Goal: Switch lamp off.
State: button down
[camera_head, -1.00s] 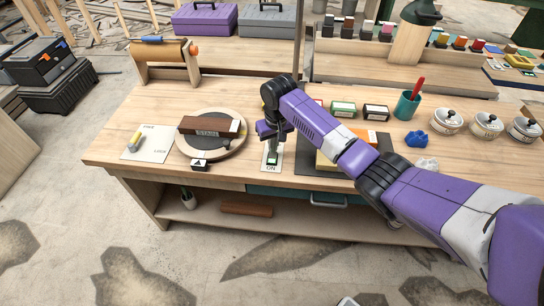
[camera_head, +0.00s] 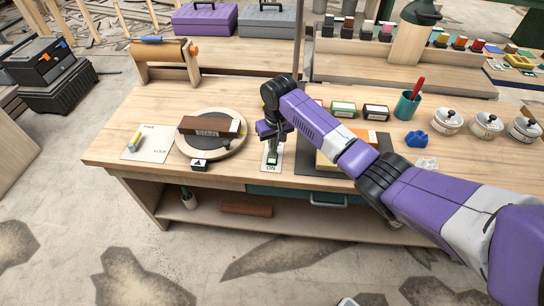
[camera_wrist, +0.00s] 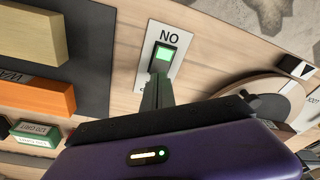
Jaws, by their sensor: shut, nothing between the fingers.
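The lamp switch (camera_head: 272,158) is a dark rocker with a lit green face on a white plate near the table's front edge. The plate (camera_head: 270,168) reads "ON" at its near end. In the wrist view the green switch (camera_wrist: 164,54) is bright, and the "ON" lettering appears upside down above it. My gripper (camera_head: 271,142) points down over the plate. In the wrist view its shut fingers (camera_wrist: 157,90) are empty and end at or very near the switch's lower edge; I cannot tell whether they touch.
A round turntable (camera_head: 236,147) bearing a dark wooden block (camera_head: 209,126) stands left of the switch. Right of it a dark mat (camera_head: 307,167) holds wooden blocks. A green cup (camera_head: 407,105) and white lidded jars (camera_head: 447,120) stand farther right.

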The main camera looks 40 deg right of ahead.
jog(key=shift+f+b, duration=0.45)
jog(key=shift+f, duration=0.5)
dwell(0.5)
jog(key=shift+r, duration=0.1)
notch_tip(320, 180, up, 7)
jog(key=p, duration=0.7)
dwell(0.6)
